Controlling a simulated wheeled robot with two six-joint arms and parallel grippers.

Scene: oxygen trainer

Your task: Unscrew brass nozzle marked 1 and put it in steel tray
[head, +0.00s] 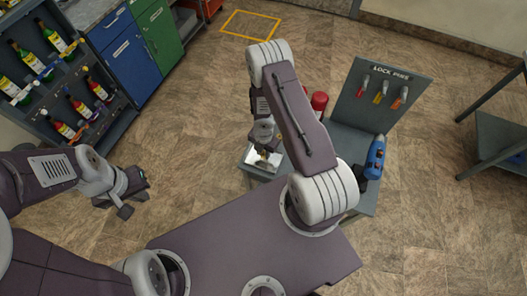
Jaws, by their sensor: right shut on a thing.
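My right gripper (263,148) points down over the small grey table at the centre. It is shut on a small brass-coloured piece (263,155), which looks like the brass nozzle; its mark cannot be read. The bright steel tray (253,163) lies on the table's left part, directly below the gripper. I cannot tell whether the brass piece touches the tray. My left gripper (134,203) hangs over the floor at the left, with its fingers apart and nothing between them.
The grey table (345,140) also carries a red cylinder (319,103), partly behind my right arm, a blue tool (376,155) and a lock pins board (385,90). A bottle rack (50,125) and cabinets (130,55) stand at left. Another table (500,140) stands at right.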

